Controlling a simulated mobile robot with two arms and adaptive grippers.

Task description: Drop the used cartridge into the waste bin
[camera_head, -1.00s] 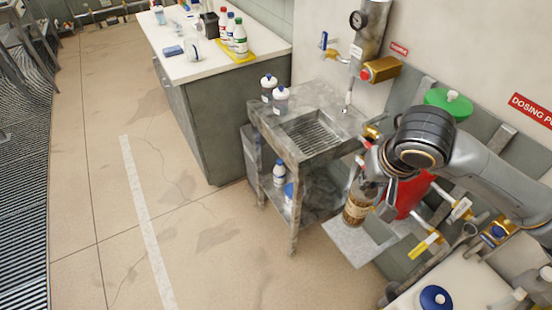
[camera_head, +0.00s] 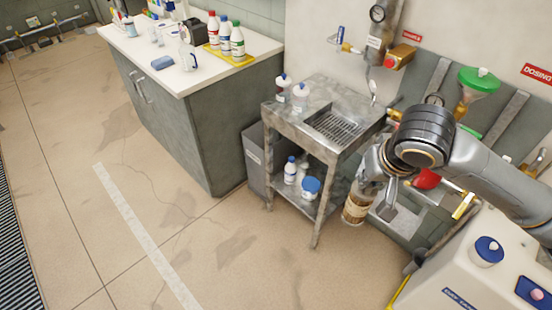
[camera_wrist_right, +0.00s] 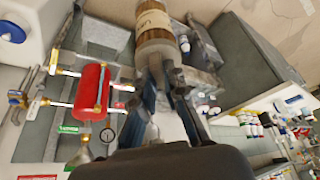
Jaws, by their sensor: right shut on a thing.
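The used cartridge (camera_head: 355,208), a brown, dirty cylinder with a pale label, hangs from my right gripper (camera_head: 373,186) above the floor, to the right of the steel sink stand. In the right wrist view the cartridge (camera_wrist_right: 154,28) sits at the ends of the right gripper's fingers (camera_wrist_right: 157,75), which are shut on it. A grey bin (camera_head: 255,160), which looks like the waste bin, stands on the floor between the cabinet and the sink stand. Its opening is mostly hidden by the stand. My left gripper is not in view.
The steel sink stand (camera_head: 284,122), with bottles on top and below, stands between the cartridge and the grey bin. A cabinet (camera_head: 215,120) with bottles is at the back left. A white tank (camera_head: 450,265) is at lower right. The left floor is clear.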

